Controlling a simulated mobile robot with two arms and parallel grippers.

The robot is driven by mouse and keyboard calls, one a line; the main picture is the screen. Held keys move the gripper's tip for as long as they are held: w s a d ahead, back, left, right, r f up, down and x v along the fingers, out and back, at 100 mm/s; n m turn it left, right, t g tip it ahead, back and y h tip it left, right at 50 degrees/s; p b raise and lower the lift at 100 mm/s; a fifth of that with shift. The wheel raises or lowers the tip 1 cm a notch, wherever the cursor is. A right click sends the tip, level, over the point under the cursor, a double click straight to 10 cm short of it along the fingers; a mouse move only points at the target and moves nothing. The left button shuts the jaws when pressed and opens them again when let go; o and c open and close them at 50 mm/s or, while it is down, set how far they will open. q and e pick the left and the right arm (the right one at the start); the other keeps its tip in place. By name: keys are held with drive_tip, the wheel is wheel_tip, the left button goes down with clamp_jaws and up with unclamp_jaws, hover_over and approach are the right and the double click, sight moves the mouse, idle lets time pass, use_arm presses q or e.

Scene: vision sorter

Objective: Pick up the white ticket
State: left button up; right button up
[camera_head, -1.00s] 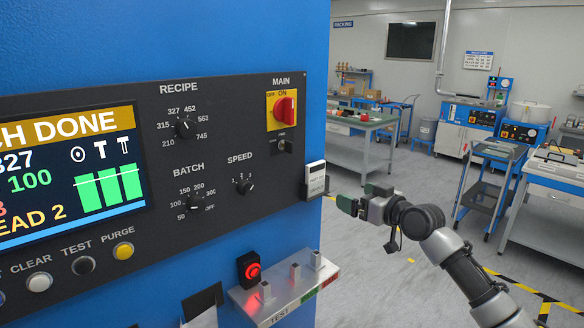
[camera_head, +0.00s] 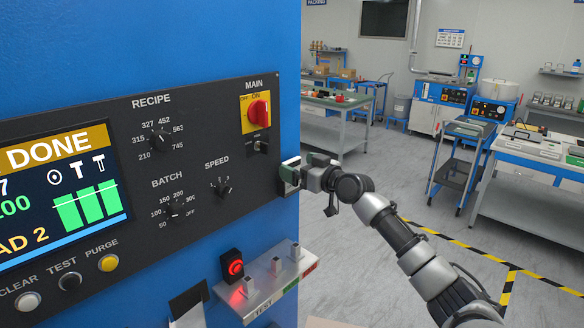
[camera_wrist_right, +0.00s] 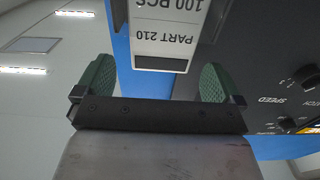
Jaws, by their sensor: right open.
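The white ticket (camera_wrist_right: 166,30) is printed "PART 210" and "100 PCS" and shows upside down at the top of the right wrist view. It sits in a dark holder at the right edge of the machine's black panel. In the head view my gripper mostly hides it. My right gripper (camera_head: 301,167) is at the holder in the head view. In the wrist view its green-padded fingers (camera_wrist_right: 156,82) are apart, one to each side of the ticket's near end, with nothing gripped. My left gripper is not in view.
The black control panel (camera_head: 110,210) with knobs and a screen is on the blue machine (camera_head: 180,40). The red MAIN switch (camera_head: 259,112) is above the gripper. A small shelf (camera_head: 268,290) with posts and a lit red button (camera_head: 235,267) are below.

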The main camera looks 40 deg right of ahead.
drive_tip(key=shift+w+a+f, duration=0.1)
drive_tip(key=shift+w+a, duration=0.05)
drive_tip(key=shift+w, duration=0.7)
drive_tip(key=shift+s, duration=0.15)
drive_tip(key=shift+c, duration=0.6)
drive_tip(key=c, duration=0.9)
drive_tip(key=shift+o, duration=0.2)
